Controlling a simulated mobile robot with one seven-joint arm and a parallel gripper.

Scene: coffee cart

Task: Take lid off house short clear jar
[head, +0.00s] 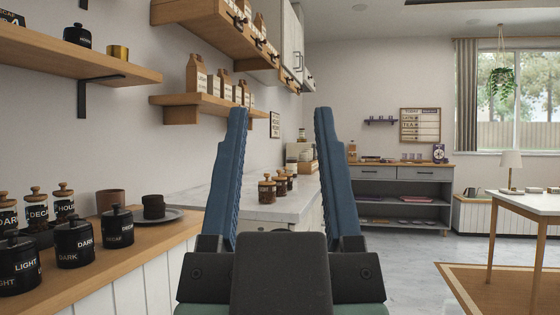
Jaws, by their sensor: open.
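A clear jar with a label reading "HOUS" (64,208) and a knobbed wooden lid (64,190) stands on the wooden counter at the left. The lid is on the jar. Black jars in front hide its lower part. A similar clear jar marked "DECA" (36,211) stands left of it, with another at the picture edge. My gripper (280,112) is open and empty in the middle of the view. Its two blue fingers point up and forward, well to the right of the labelled jars and apart from them.
Black jars marked "LIGHT" (18,265), "DARK" (74,244) and "DECAF" (117,230) stand along the counter (150,245). A brown cup (110,199) and a dark tray (172,217) are behind. Small wooden-lidded jars (267,191) stand on the far white counter. Shelves (70,57) overhang the left.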

